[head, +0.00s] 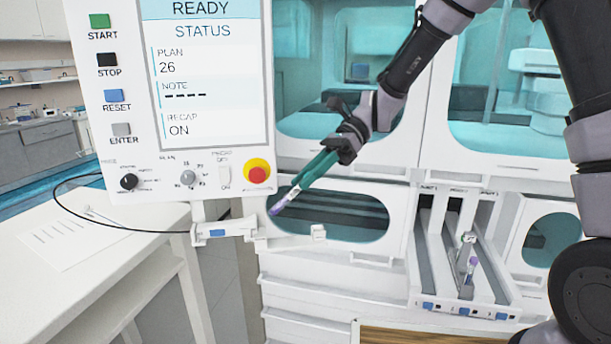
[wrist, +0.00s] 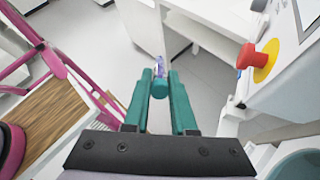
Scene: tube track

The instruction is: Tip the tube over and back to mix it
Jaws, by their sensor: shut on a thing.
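My gripper (head: 304,178) has teal fingers and is shut on a small tube with a purple cap (head: 280,206). The tube is held in the air in front of the white machine, tilted with its cap end pointing down and to the left. In the wrist view the tube's purple part (wrist: 159,66) shows just beyond the fingertips of my gripper (wrist: 159,88). Most of the tube's body is hidden between the fingers.
A control panel (head: 205,90) with buttons and a red knob (head: 258,171) hangs close to the left. A white table (head: 100,250) stands at the left. The wrist view shows a pink frame (wrist: 30,40).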

